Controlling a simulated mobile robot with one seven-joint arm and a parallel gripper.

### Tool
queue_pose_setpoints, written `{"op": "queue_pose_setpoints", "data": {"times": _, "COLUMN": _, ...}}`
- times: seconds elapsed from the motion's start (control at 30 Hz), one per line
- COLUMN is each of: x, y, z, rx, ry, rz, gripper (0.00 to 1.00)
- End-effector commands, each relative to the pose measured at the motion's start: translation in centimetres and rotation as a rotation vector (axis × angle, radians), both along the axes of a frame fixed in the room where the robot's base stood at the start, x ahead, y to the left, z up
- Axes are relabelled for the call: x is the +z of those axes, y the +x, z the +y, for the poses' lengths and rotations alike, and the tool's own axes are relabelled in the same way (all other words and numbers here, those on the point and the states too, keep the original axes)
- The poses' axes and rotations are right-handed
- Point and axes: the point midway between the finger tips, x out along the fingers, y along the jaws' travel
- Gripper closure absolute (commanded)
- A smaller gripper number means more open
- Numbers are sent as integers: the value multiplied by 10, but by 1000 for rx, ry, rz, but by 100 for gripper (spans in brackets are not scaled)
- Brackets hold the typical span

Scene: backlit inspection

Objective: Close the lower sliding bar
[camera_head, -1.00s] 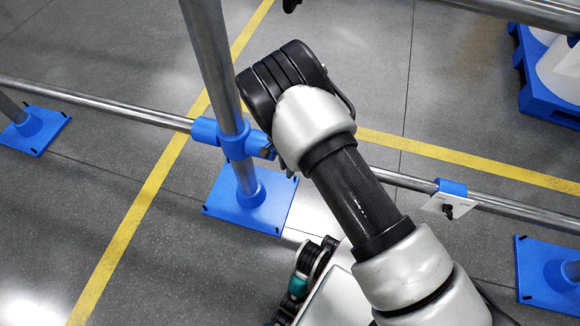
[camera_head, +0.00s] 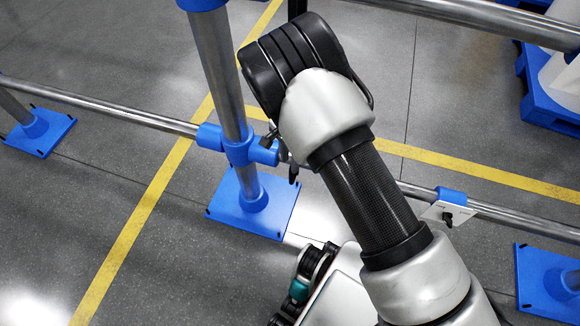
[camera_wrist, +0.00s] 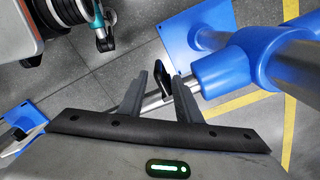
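The lower sliding bar (camera_head: 515,217) is a metal tube running from the right toward the blue fitting (camera_head: 262,152) on the upright post (camera_head: 222,75). My arm hides its middle part. In the wrist view, the bar (camera_wrist: 153,101) passes behind my fingers, close to the blue fitting (camera_wrist: 222,73); I cannot tell whether it is seated inside. A black handle-like part (camera_wrist: 166,88) stands at the bar between my fingertips. My gripper (camera_wrist: 164,76) is open around it, with no clear contact. In the head view, my gripper is mostly hidden behind my wrist.
A white plate with a black knob (camera_head: 447,215) hangs by a blue clip on the bar at right. A fixed rail (camera_head: 110,108) runs left of the post. Blue base plates (camera_head: 282,212) stand on the floor. An upper rail (camera_head: 480,14) crosses the top right.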

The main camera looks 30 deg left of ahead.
Motion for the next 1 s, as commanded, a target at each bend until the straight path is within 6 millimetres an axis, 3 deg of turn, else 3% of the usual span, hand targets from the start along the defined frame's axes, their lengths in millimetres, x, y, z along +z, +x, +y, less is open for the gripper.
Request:
{"op": "queue_pose_setpoints", "data": {"times": 0.03, "x": 18, "y": 0, "z": 1, "rx": 0, "ry": 3, "rz": -1, "gripper": 69}}
{"op": "queue_pose_setpoints", "data": {"times": 0.2, "x": 57, "y": 0, "z": 1, "rx": 1, "ry": 2, "rz": 0, "gripper": 69}}
{"op": "queue_pose_setpoints", "data": {"times": 0.4, "x": 86, "y": -1, "z": 1, "rx": 1, "ry": 0, "rz": 1, "gripper": 69}}
{"op": "queue_pose_setpoints", "data": {"times": 0.6, "x": 95, "y": -1, "z": 1, "rx": 1, "ry": -1, "rz": 1, "gripper": 69}}
{"op": "queue_pose_setpoints", "data": {"times": 1.0, "x": 96, "y": 0, "z": 1, "rx": 0, "ry": -1, "rz": 1, "gripper": 69}}
